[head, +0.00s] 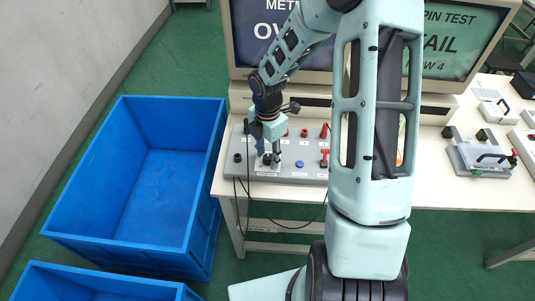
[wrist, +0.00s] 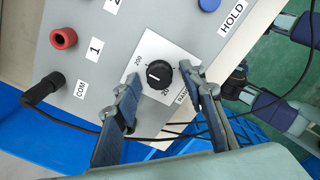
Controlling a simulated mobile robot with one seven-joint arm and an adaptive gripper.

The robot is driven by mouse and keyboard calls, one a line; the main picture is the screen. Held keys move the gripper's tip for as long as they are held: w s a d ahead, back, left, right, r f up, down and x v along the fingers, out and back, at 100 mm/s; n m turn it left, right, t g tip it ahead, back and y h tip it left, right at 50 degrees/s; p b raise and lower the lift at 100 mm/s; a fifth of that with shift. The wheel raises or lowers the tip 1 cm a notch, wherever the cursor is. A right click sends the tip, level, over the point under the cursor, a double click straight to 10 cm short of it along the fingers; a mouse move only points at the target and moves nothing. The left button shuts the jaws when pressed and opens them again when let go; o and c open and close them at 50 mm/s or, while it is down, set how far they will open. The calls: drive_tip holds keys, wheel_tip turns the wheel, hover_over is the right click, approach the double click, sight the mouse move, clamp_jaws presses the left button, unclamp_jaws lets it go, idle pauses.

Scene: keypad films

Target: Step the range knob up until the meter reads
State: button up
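The range knob (wrist: 158,73) is black with a white mark and sits on a white plate lettered 200, 20 and a partly covered RANGE. My gripper (wrist: 159,80) is open, one finger on each side of the knob, with small gaps that look clear of it. In the head view my gripper (head: 268,152) is low over the grey panel (head: 308,173) and hides most of the knob. The meter screen (head: 258,27) shows "MET" and "OV"; my arm hides the rest of the words.
A red socket (wrist: 63,38), a black plug (wrist: 43,89) in COM with its cable, and a blue HOLD button (wrist: 208,4) are on the panel. A blue bin (head: 150,190) stands left of the table. Other fixtures (head: 482,157) stand at right.

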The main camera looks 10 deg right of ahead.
clamp_jaws()
drive_tip(key=shift+m, duration=0.3)
